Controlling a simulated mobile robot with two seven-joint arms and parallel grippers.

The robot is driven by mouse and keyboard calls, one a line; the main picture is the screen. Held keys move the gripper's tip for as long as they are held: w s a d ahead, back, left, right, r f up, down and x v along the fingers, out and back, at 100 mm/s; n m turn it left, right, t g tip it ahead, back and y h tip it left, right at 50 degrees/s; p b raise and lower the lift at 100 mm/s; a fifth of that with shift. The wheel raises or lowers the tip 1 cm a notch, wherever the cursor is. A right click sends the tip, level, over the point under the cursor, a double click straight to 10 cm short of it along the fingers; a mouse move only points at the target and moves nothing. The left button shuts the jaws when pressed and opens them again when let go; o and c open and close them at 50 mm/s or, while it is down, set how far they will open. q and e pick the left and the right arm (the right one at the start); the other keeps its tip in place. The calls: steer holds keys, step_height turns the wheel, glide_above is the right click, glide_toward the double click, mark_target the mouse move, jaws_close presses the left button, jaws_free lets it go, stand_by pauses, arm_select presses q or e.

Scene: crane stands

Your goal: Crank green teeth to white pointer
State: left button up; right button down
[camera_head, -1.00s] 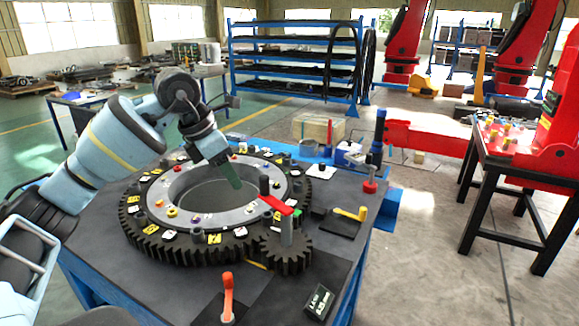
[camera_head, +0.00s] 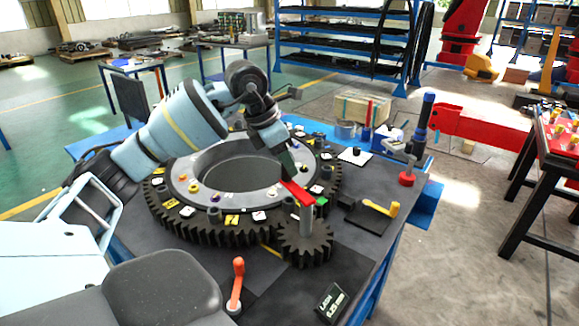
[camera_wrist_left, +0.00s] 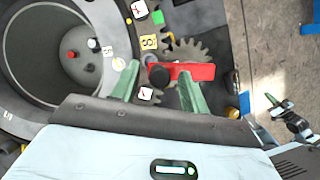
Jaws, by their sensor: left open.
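The large dark ring gear (camera_head: 215,235) lies on the table with numbered and coloured tags around its top. A small dark gear (camera_head: 305,247) meshes at its near right and bears a grey post with a red crank arm (camera_head: 297,193). A green mark (camera_head: 321,201) sits on the ring gear just beyond the crank; a green tag also shows in the left wrist view (camera_wrist_left: 158,17). My left gripper (camera_head: 288,168) is open at the crank's far end. In the left wrist view its green fingers (camera_wrist_left: 160,86) flank the crank's black knob (camera_wrist_left: 159,77). I cannot identify the white pointer.
An orange-red lever (camera_head: 237,285) stands at the near table edge, beside a small black label plate (camera_head: 331,302). A yellow-handled lever (camera_head: 381,208) and a red-based post (camera_head: 407,172) are at the right. A wooden crate (camera_head: 362,108) stands behind.

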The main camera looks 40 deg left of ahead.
arm_select(q)
steer(key=shift+x, duration=1.3)
steer(key=shift+c, duration=0.4)
jaws_close()
